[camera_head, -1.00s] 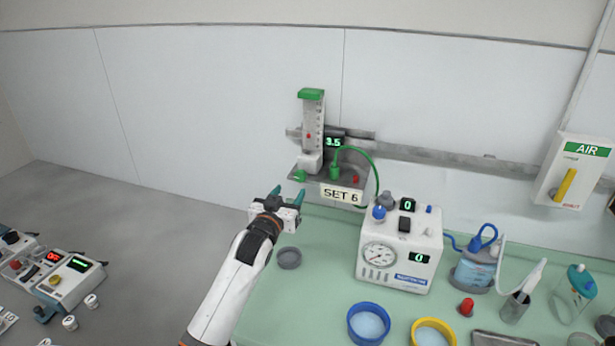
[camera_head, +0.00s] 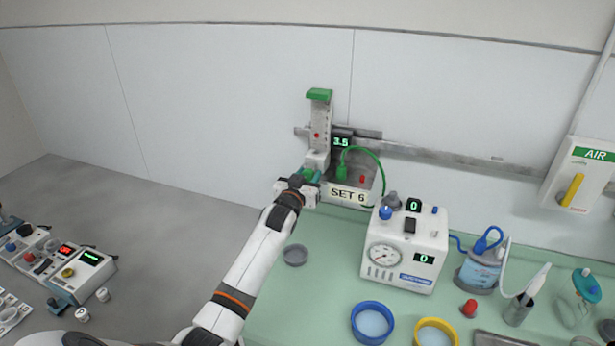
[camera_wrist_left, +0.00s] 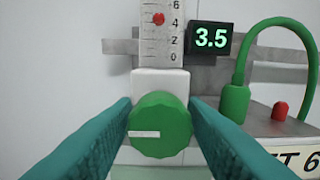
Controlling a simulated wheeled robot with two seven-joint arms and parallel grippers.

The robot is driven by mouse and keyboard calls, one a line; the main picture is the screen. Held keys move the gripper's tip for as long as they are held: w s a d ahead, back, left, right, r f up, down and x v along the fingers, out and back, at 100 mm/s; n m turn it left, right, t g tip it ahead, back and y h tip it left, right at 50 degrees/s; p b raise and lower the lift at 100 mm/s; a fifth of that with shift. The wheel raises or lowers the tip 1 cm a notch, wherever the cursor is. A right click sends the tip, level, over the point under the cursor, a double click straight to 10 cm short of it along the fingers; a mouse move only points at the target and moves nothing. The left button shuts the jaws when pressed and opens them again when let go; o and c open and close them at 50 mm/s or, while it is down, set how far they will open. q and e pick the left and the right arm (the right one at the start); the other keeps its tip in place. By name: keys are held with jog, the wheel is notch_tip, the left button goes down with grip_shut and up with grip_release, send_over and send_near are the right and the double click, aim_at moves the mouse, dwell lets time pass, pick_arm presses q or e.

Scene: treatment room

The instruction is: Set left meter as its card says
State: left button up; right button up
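The left meter is an upright flow tube (camera_head: 318,125) with a green top and a red float on the wall rail. Its float (camera_wrist_left: 158,18) sits between 4 and 6 in the left wrist view. The display (camera_wrist_left: 211,38) beside it reads 3.5. The card (camera_head: 347,195) reads SET 6. The green knob (camera_wrist_left: 160,124) has a white mark pointing left. My left gripper (camera_head: 307,176) is at the knob, its teal fingers open on either side with the knob between their tips; contact is unclear. My right gripper is not in view.
A green hose (camera_head: 378,162) curves right of the meter. A white suction unit (camera_head: 408,247) with a gauge stands on the green table (camera_head: 309,313) to the right. A grey dish (camera_head: 295,255), blue bowl (camera_head: 372,322) and yellow bowl (camera_head: 436,330) are nearer.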

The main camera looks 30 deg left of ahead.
pick_arm(q)
jog(key=c, duration=0.6)
jog(key=shift+n, duration=0.3)
jog(key=n, duration=0.4)
jog(key=shift+n+p, duration=0.4)
jog(key=shift+n, duration=2.1)
